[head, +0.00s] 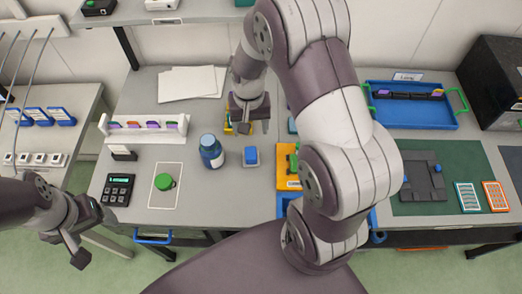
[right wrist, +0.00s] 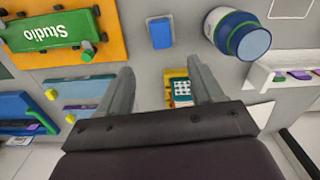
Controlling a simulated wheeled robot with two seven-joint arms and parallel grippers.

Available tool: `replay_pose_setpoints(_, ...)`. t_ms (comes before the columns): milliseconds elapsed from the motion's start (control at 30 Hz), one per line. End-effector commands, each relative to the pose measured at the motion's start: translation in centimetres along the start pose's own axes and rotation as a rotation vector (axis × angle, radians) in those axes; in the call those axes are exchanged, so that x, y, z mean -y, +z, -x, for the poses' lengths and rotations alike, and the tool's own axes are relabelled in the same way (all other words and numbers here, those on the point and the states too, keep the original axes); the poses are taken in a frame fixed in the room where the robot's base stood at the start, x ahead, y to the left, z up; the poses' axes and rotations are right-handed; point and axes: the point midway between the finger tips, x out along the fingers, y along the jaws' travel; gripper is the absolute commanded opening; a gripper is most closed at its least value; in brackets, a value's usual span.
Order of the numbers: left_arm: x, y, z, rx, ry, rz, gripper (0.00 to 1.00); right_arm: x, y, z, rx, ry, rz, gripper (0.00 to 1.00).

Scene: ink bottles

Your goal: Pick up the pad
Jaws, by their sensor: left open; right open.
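My right gripper (head: 249,121) is open and empty above the back middle of the table. In the right wrist view, its open fingers (right wrist: 160,76) stand wide apart. A small white-faced item with dark dots and red and yellow edges (right wrist: 181,90) lies below, beside one finger; the gripper body partly hides it. In the head view, only its yellow edge (head: 228,125) shows past the gripper. A small blue block (head: 251,156) sits on a grey base in front; it also shows in the right wrist view (right wrist: 161,33). I cannot tell which is the pad. My left gripper (head: 88,236) is open and empty at the front left.
A blue bottle (head: 211,152) stands left of the blue block. An orange tray (head: 286,180) with a green piece lies right, partly behind my right arm. A white rack (head: 145,128), a green item (head: 164,182) and white sheets (head: 190,83) are on the left side.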

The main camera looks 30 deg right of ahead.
Motion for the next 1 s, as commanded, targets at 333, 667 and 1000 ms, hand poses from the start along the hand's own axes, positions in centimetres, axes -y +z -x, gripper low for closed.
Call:
replay_pose_setpoints(333, 0.0, -0.1, 0.9, 0.0, 0.0, 0.0, 0.78, -0.1, -0.3, -6.9, 0.005, 0.002, -0.016, 0.66)
replay_pose_setpoints(667, 0.0, -0.3, 2.3, -0.001, 0.0, 0.0, 0.78, -0.4, -0.6, -12.0, 0.004, 0.001, -0.014, 0.66)
replay_pose_setpoints(1000, 0.0, -0.3, 2.2, 0.0, 0.0, 0.0, 0.78, -0.4, -0.6, -12.5, 0.002, 0.001, -0.014, 0.4)
